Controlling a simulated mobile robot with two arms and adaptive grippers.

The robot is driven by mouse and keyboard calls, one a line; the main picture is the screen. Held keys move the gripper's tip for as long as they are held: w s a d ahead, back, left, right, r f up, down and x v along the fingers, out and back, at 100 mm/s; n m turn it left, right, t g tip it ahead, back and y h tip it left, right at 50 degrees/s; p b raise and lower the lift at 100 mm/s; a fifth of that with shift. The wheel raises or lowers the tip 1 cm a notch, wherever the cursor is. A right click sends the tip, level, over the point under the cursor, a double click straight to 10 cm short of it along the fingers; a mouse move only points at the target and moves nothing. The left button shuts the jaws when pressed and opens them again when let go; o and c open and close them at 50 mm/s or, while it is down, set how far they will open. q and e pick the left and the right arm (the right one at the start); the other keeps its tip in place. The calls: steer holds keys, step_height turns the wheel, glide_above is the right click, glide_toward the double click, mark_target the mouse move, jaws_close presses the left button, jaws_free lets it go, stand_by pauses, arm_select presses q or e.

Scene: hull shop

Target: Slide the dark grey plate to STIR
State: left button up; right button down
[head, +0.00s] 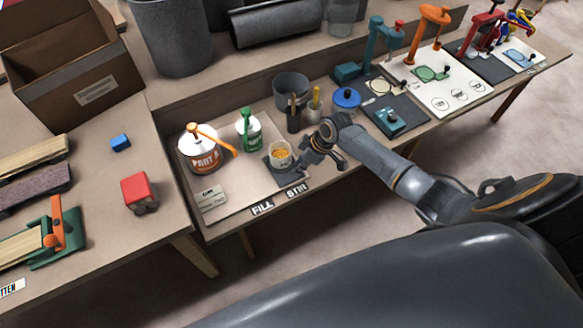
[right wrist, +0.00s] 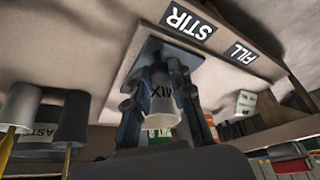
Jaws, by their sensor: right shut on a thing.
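The dark grey plate (head: 283,177) lies on the pale board of the bench. A cup (head: 280,152) with orange-yellow contents stands upright on it. The STIR label (head: 296,190) is just in front of the plate, and the FILL label (head: 262,207) is to its left. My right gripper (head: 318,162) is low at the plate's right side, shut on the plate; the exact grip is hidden. In the right wrist view, the plate (right wrist: 148,52) borders the STIR label (right wrist: 187,22), and the cup marked MIX (right wrist: 165,97) shows between my fingers. My left gripper is not in view.
Brush holders (head: 293,117) and a blue-lidded pot (head: 346,100) stand behind.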

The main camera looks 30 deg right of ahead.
steer(key=shift+d, duration=0.3)
steer(key=c, duration=1.2)
jaws_free()
steer(key=v, duration=1.2)
steer(key=shift+w, duration=0.1)
